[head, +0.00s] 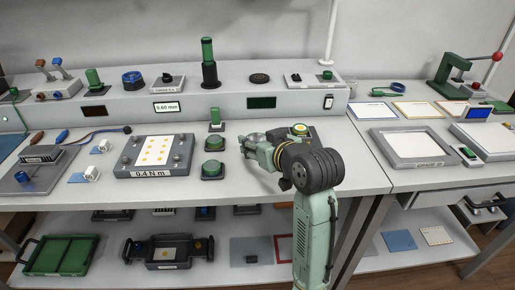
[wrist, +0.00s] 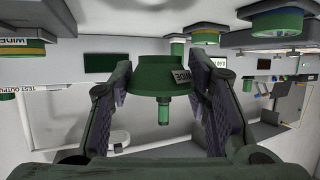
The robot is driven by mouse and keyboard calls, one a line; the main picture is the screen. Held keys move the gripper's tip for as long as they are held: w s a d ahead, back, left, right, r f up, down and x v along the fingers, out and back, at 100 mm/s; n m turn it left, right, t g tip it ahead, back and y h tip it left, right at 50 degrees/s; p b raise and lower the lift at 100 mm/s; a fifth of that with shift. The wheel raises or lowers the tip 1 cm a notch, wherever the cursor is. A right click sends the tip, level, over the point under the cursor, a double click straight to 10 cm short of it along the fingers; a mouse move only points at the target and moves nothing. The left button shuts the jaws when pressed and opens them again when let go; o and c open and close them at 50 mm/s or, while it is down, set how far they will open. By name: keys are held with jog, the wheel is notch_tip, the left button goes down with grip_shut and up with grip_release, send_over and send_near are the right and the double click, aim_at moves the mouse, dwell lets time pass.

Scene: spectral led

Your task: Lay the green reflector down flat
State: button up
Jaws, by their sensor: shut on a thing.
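The green reflector (wrist: 150,80) is between the two dark finger pads of my gripper (wrist: 164,88) in the wrist view, which shows the bench upside down. In the head view my gripper (head: 258,148) is low over the middle bench, right of the green discs. The reflector is mostly hidden there by the gripper and wrist. I cannot tell whether it touches the bench top.
Two green round pieces on dark bases (head: 212,169) (head: 214,143) stand left of my gripper. A yellow-ringed green piece (head: 301,130) is close on the right. A tall black and green cylinder (head: 208,62) stands on the raised back ledge. The front bench strip (head: 228,187) is bare.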

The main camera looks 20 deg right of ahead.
notch_tip(320, 180, down, 4)
jog(key=shift+r+p, duration=0.25)
jog(key=shift+p, duration=0.1)
jog(key=shift+f+b, duration=0.55)
jog(key=shift+f, duration=0.1)
